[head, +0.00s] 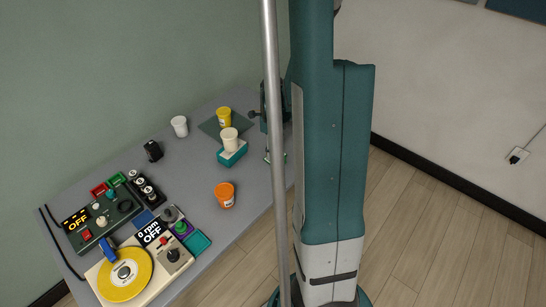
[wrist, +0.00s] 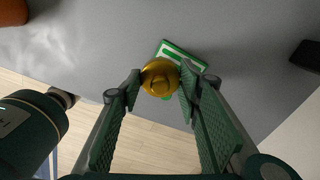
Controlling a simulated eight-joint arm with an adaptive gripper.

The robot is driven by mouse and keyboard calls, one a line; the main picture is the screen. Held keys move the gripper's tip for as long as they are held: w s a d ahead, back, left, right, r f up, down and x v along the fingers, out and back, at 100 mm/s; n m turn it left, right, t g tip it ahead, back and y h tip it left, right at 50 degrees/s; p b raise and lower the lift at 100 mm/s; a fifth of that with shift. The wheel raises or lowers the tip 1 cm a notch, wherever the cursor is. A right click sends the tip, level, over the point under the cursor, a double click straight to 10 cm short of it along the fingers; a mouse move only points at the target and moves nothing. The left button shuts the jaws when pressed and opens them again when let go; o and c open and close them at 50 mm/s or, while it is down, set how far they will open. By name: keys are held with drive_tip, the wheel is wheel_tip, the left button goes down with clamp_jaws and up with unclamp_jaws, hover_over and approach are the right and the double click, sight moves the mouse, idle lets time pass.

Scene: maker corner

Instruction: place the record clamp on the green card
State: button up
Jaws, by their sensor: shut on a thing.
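My gripper (wrist: 161,82) is shut on the record clamp (wrist: 160,76), a round gold knob held between the two fingertips in the wrist view. The green card (wrist: 184,54), green with white markings, lies on the grey table just behind the clamp in that view. The clamp covers part of the card, and a bit of green shows below it. I cannot tell whether the clamp touches the card. In the head view the clamp is hidden behind my column and the pole. A small green and white edge (head: 268,157) shows beside the pole, probably the card.
On the grey table (head: 190,157), a white cup on a teal block (head: 233,153), a yellow cup (head: 224,117), a white cup (head: 180,126) and an orange cup (head: 225,194) stand left of the card. A yellow-disc turntable (head: 125,273) and control panel (head: 98,213) are farther left.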

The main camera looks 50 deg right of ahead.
drive_tip(key=shift+f+b, duration=0.4)
drive_tip(key=shift+f, duration=1.45)
drive_tip(key=shift+f, duration=0.2)
drive_tip(key=o, duration=1)
drive_tip(key=shift+r, duration=0.25)
drive_tip(key=shift+r+p, duration=1.1)
drive_tip(key=shift+r, duration=4.85)
